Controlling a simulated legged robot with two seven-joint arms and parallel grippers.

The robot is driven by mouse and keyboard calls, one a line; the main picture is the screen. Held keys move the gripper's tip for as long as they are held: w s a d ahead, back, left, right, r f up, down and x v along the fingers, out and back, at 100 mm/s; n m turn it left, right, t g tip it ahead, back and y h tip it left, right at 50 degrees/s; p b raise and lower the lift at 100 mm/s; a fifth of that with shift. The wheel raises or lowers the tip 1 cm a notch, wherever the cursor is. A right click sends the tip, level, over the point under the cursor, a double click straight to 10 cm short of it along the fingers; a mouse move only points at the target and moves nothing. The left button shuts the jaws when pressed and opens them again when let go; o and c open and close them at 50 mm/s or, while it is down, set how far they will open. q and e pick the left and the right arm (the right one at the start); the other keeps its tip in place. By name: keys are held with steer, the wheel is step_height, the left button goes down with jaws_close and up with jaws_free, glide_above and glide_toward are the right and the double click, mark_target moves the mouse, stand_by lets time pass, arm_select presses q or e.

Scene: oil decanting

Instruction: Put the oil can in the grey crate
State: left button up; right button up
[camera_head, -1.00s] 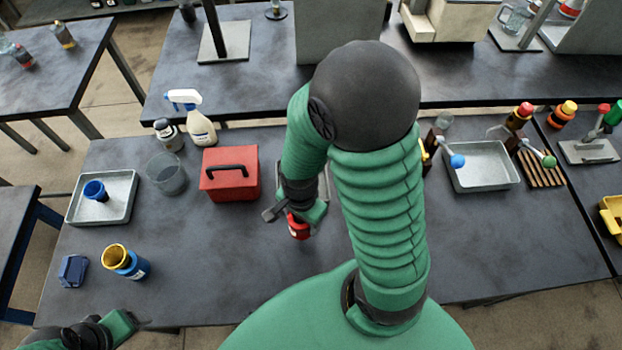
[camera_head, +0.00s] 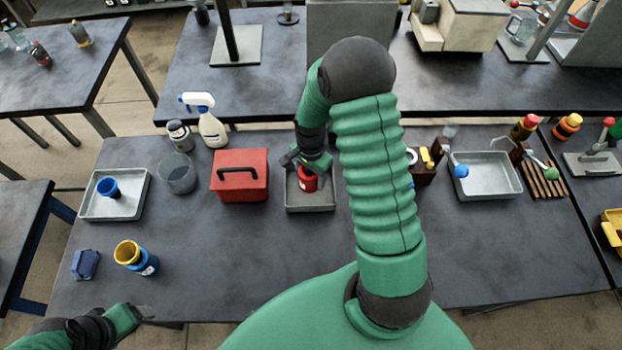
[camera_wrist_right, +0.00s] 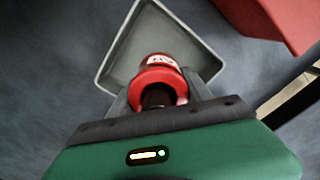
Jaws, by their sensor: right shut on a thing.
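The oil can is a small red can with a white label (camera_head: 308,181). It shows in the right wrist view (camera_wrist_right: 161,70) between my fingers. My right gripper (camera_head: 306,168) is shut on it and holds it over the grey crate (camera_head: 310,208), a shallow open tray. The crate's walls also show in the right wrist view (camera_wrist_right: 118,50). I cannot tell whether the can touches the crate's floor. My left gripper (camera_head: 140,312) is at the lower left, off the table's front edge, away from the can; its fingers are too small to judge.
A red toolbox (camera_head: 240,176) stands just left of the crate. A clear beaker (camera_head: 178,174), a spray bottle (camera_head: 211,127) and a metal tray (camera_head: 131,206) with a blue cup are further left. The front middle of the table is clear.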

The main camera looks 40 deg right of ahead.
step_height(320, 180, down, 2)
steer(key=shift+a+f, duration=0.15)
steer(key=shift+f, duration=0.15)
steer(key=o, duration=1.7)
steer(key=shift+f, duration=0.1)
steer(key=shift+o, duration=0.2)
